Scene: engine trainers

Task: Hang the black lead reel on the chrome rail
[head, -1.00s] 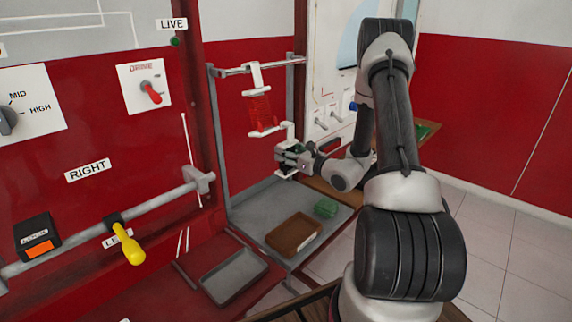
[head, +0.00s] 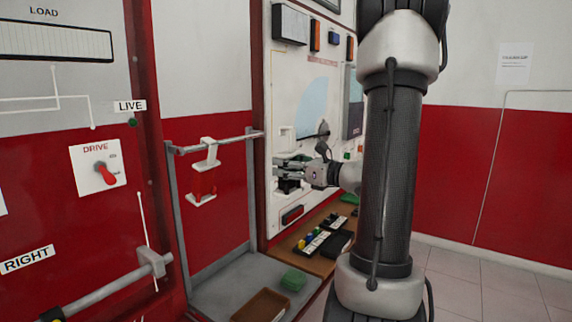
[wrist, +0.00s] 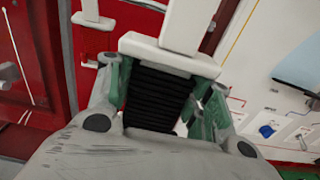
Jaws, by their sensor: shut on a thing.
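My gripper (wrist: 165,95) is shut on the black lead reel (wrist: 158,95), whose dark ribbed winding shows between the green-padded fingers in the wrist view. Its white end plate and upright stem are beyond the fingers. In the head view my gripper (head: 292,173) holds it in front of the white panel, right of the rail; the reel is small and partly hidden there. The chrome rail (head: 232,139) runs between two grey posts. A red lead reel (head: 203,186) hangs from it by a white hook (head: 209,150). The black reel is apart from the rail.
The rail right of the red reel's hook is bare. Below is a grey tray shelf (head: 222,283) with a brown tray (head: 262,306) and a green block (head: 294,280). The white instrument panel (head: 300,90) stands behind my gripper. A wooden bench (head: 310,262) holds small parts.

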